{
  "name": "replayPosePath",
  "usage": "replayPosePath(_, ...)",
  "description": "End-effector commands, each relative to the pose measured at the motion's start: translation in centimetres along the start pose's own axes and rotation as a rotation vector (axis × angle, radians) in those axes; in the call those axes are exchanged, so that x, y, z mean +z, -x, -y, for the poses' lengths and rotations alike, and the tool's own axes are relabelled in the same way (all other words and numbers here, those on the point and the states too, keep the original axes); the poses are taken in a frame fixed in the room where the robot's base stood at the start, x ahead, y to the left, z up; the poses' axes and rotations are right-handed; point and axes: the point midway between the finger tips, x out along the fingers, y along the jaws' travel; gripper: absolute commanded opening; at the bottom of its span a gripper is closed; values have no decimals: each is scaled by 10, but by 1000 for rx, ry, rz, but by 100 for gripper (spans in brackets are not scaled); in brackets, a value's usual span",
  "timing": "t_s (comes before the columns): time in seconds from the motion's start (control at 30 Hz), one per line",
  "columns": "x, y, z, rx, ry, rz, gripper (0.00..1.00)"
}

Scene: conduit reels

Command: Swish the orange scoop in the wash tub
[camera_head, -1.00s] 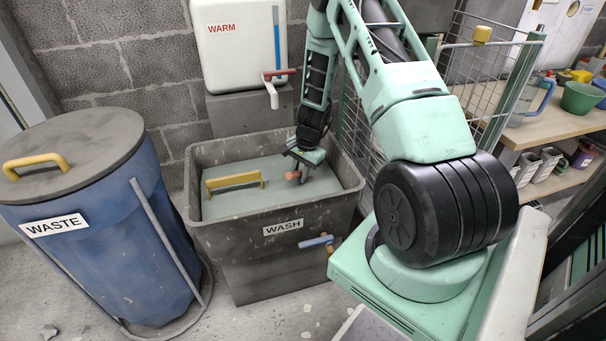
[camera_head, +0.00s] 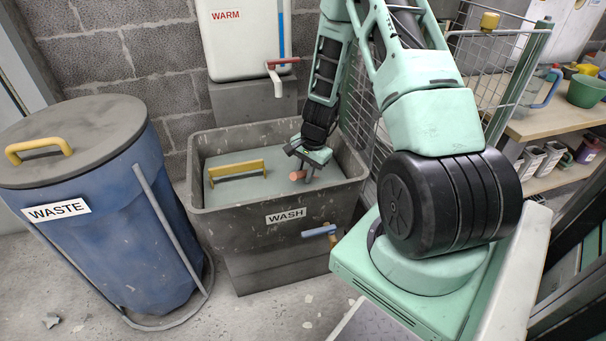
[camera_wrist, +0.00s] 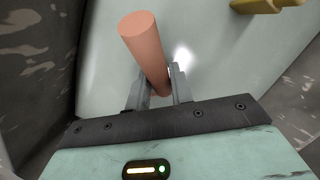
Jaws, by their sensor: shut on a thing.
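The wash tub (camera_head: 235,222) is a dark grey, scuffed open basin with a WASH label, standing left of my arm. A flat grey-green surface (camera_head: 222,190) fills it below the rim. My gripper (camera_head: 303,170) reaches down inside the tub's right part. It is shut on the orange scoop (camera_head: 296,175), of which only a salmon-orange round bar shows. In the wrist view the scoop's bar (camera_wrist: 143,42) rises tilted between the two fingers (camera_wrist: 158,85). The scoop's other end is hidden, and I cannot tell how deep it is.
A yellow handle (camera_head: 237,167) stands on the grey-green surface left of my gripper. The white WARM tank (camera_head: 240,45) with a tap (camera_head: 277,85) is behind the tub. A blue WASTE bin (camera_head: 110,225) stands left; a wire cage (camera_head: 490,75) is right. A blue-handled valve (camera_head: 320,230) juts from the tub's front.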

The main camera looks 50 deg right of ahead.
Motion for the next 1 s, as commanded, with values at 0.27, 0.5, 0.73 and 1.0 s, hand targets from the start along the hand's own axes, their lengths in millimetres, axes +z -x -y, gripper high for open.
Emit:
replayPosePath(0.27, -12, 1, 0, 2, -19, -4, 0)
replayPosePath(0.5, -11, 9, 1, 2, -19, -4, 0)
replayPosePath(0.73, -9, 37, 7, 0, -19, -6, 0)
replayPosePath(1.0, -4, 67, 12, -1, -15, -4, 0)
